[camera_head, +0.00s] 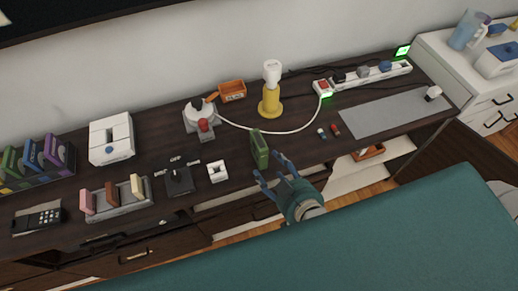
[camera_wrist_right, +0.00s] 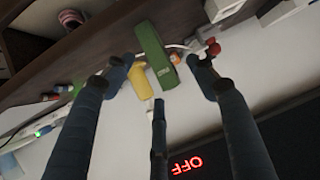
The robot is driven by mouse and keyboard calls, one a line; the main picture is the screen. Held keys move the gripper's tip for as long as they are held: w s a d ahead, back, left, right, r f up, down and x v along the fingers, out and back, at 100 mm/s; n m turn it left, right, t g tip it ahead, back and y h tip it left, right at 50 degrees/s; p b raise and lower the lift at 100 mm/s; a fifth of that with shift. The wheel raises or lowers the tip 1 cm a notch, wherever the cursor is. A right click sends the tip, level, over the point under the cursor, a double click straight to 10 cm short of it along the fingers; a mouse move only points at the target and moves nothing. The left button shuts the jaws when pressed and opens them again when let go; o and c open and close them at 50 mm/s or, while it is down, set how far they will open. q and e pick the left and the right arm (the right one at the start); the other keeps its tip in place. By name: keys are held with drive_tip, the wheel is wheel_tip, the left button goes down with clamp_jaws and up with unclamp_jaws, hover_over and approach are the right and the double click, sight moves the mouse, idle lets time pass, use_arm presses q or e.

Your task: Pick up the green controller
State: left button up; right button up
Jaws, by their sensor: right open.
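The green controller (camera_head: 259,149) stands upright near the front edge of the dark wooden desk. It also shows in the right wrist view (camera_wrist_right: 155,52), at the top middle. My right gripper (camera_head: 275,170) is open, just in front of the controller and slightly to its right. In the wrist view its blue-grey fingers (camera_wrist_right: 160,75) are spread, with the controller between and beyond the tips. I cannot tell whether any finger touches it. My left gripper is not in view.
A white square holder (camera_head: 217,171) and a black joystick box (camera_head: 178,180) stand left of the controller. A yellow lamp (camera_head: 271,100) stands behind it, with a white cable (camera_head: 270,132) looping near. A grey mat (camera_head: 396,113) lies to the right. The teal sofa back (camera_head: 350,240) fills the foreground.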

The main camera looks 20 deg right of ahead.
sight(266, 155)
drive_tip(key=shift+t, duration=0.6)
drive_tip(key=w, duration=0.4)
drive_tip(key=w+f, duration=0.1)
drive_tip(key=shift+w+p, duration=0.35)
drive_tip(key=shift+w, duration=0.05)
drive_tip(key=x, duration=0.2)
drive_tip(key=p+x, duration=0.1)
drive_tip(key=x, duration=0.2)
drive_tip(key=shift+d, duration=0.2)
drive_tip(key=shift+w+f, duration=0.15)
drive_tip(key=shift+c, duration=1)
drive_tip(key=c, duration=1.2)
